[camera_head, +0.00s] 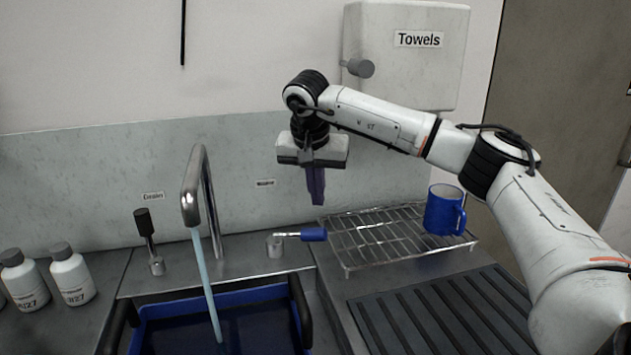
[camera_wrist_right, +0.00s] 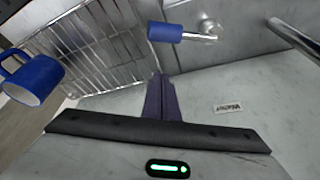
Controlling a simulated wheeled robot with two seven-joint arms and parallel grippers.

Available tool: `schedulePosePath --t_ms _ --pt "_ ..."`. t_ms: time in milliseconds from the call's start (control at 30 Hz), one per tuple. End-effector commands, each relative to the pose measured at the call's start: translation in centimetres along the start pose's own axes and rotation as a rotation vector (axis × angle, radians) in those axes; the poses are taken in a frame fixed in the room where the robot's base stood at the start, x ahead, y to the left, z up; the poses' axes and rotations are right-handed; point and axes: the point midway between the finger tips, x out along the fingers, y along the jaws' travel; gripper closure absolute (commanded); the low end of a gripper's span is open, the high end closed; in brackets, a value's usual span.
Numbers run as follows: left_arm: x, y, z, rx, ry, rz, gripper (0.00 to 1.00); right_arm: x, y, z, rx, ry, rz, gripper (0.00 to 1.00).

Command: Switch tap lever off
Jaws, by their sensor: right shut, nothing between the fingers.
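The tap (camera_head: 191,205) has a tall chrome spout, and a stream of water (camera_head: 206,285) falls from it into the blue basin (camera_head: 222,293). A blue-handled tap lever (camera_head: 313,235) lies level on its base right of the spout, pointing right. It also shows in the right wrist view (camera_wrist_right: 166,32). A black-handled lever (camera_head: 144,222) stands nearly upright left of the spout. My right gripper (camera_head: 318,203) is shut and empty, pointing down above the blue lever, apart from it. It also shows in the right wrist view (camera_wrist_right: 158,78). My left gripper is not in view.
A wire rack (camera_head: 375,247) with a blue mug (camera_head: 440,211) stands right of the blue lever. White bottles (camera_head: 72,274) stand at the left. A towel dispenser (camera_head: 405,70) hangs on the wall behind my right arm. A ribbed drainboard (camera_head: 440,318) lies front right.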

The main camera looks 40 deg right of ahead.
Motion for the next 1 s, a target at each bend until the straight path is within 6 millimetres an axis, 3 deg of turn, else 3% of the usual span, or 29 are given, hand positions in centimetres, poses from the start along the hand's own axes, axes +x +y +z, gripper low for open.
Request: schedulePosePath --t_ms 167,500,1000 --pt "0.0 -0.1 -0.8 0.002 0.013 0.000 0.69 3.9 0.1 0.1 0.000 -0.002 0.002 1.00" --pt "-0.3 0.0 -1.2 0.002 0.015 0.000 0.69 3.0 0.0 3.7 -0.001 0.000 -0.001 1.00" --pt "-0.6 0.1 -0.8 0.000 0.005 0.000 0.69 2.9 -0.2 4.1 -0.003 0.000 -0.002 1.00"
